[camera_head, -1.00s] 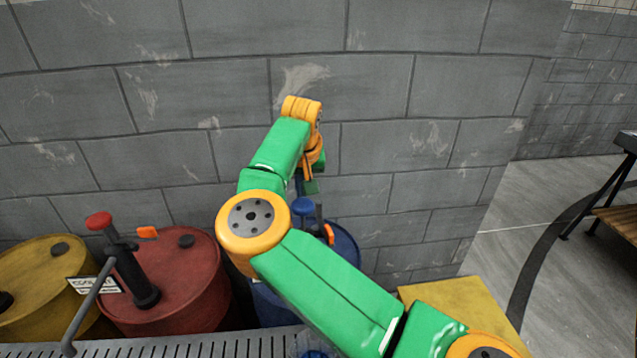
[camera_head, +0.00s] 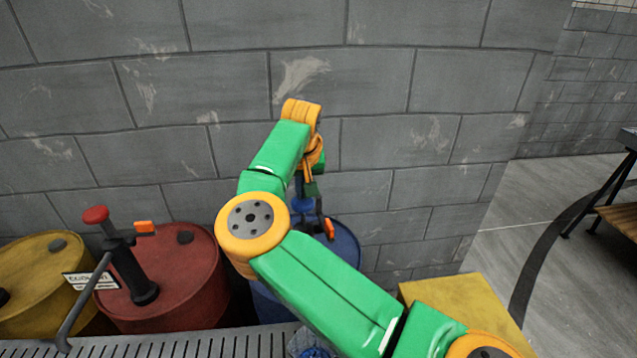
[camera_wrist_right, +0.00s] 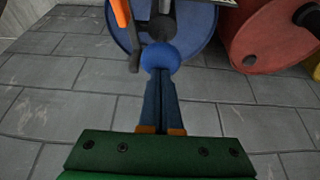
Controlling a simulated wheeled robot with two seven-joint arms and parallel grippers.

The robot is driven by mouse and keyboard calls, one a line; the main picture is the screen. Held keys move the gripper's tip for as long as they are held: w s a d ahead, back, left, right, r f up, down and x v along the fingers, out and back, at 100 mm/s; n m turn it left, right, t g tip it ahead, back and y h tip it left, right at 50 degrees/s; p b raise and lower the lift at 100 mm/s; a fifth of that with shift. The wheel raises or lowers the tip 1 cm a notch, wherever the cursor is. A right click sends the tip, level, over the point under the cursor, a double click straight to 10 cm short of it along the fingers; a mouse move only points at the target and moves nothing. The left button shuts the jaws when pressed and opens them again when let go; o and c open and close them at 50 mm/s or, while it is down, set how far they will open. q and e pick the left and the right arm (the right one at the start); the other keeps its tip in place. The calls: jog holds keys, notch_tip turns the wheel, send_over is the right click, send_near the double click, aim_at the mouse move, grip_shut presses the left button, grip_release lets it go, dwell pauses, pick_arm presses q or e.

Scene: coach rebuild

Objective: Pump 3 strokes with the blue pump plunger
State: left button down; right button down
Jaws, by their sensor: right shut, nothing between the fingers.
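The blue pump knob (camera_head: 303,205) sits on a dark pump on the blue drum (camera_head: 347,250), partly hidden behind my right arm. The pump's orange spout tip (camera_head: 330,229) shows beside it. In the right wrist view the blue knob (camera_wrist_right: 160,54) lies right at the tips of my right gripper (camera_wrist_right: 161,72). That gripper is shut with nothing between its fingers, and its tips look to be touching the knob. In the head view the right gripper (camera_head: 306,188) points down just above the knob. My left gripper is not in view.
A red drum (camera_head: 190,280) with a red-knobbed pump (camera_head: 96,214) stands left of the blue drum. A yellow drum (camera_head: 35,265) is further left. A grey block wall (camera_head: 430,80) is close behind. A yellow box top (camera_head: 465,300) lies at the right.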

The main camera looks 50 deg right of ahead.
aim_at(303, 204)
jog(key=shift+s+a+f+b, duration=0.1)
jog(key=shift+f+b, duration=1.55)
jog(key=shift+f, duration=0.7)
notch_tip(303, 204, up, 7)
jog(key=p, duration=0.5)
jog(key=shift+p, duration=0.35)
notch_tip(303, 204, up, 6)
jog(key=p, duration=0.5)
